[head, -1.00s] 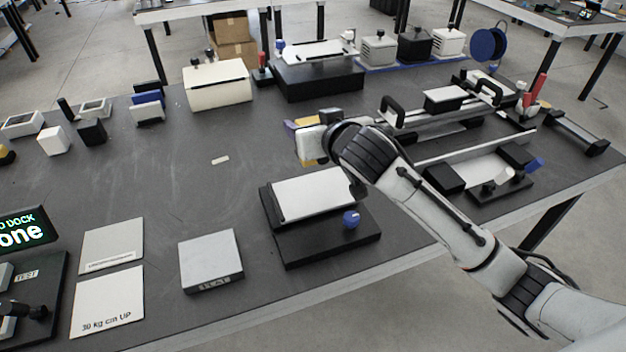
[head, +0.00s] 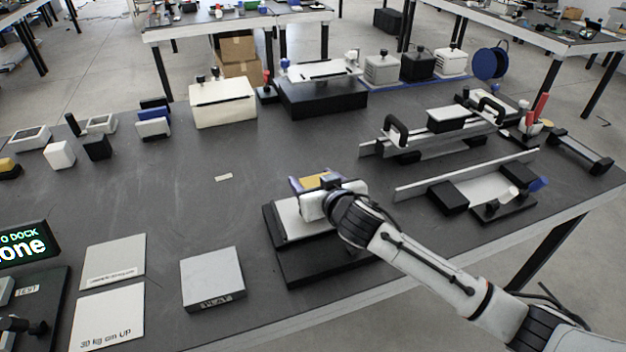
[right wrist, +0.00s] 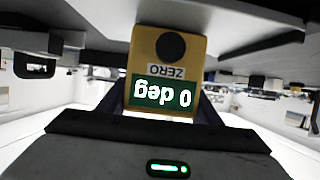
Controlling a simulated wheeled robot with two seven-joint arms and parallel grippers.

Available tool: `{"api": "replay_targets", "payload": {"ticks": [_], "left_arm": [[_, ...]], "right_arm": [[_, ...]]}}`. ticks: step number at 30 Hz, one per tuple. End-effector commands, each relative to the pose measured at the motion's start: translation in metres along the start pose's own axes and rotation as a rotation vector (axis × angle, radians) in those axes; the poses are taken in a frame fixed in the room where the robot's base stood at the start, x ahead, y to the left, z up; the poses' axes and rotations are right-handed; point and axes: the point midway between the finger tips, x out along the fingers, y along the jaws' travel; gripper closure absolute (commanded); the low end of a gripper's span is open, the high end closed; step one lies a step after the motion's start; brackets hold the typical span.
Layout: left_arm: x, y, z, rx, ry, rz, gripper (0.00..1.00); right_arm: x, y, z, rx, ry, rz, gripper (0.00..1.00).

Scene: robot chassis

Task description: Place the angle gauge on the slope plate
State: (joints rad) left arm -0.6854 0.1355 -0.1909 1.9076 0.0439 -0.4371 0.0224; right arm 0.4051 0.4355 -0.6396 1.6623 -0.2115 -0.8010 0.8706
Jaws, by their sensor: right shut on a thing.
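The angle gauge (right wrist: 168,75) is a yellow block with a black round knob, a ZERO label and a green display reading 0 deg, upside down in the right wrist view. My right gripper (head: 313,184) is shut on it; a bit of the yellow gauge (head: 317,179) shows behind the white gripper body in the head view. The slope plate (head: 288,222) is a pale tilted plate on a black base (head: 325,262). The gripper and gauge are over its upper right part and hide much of it. I cannot tell whether the gauge touches the plate. My left gripper is not in view.
A grey block (head: 212,277) and pale flat cards (head: 108,317) lie left of the slope plate. Metal rails with black handles (head: 440,135) stand to the right. A cream box (head: 223,103) is at the back. The table middle is clear around a small tag (head: 223,177).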

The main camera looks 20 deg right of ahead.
Motion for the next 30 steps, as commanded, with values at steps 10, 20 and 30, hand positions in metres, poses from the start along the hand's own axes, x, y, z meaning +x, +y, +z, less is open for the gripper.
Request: {"api": "replay_targets", "payload": {"ticks": [10, 20, 30], "left_arm": [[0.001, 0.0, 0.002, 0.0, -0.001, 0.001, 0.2], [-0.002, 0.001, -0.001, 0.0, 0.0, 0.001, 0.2], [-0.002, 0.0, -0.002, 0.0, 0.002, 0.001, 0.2]], "right_arm": [[0.001, 0.0, 0.003, 0.001, -0.001, 0.0, 0.23], [-0.001, 0.0, -0.003, -0.001, 0.001, 0.0, 0.23], [-0.056, -0.001, 0.0, 0.001, 0.0, -0.002, 0.23]]}}
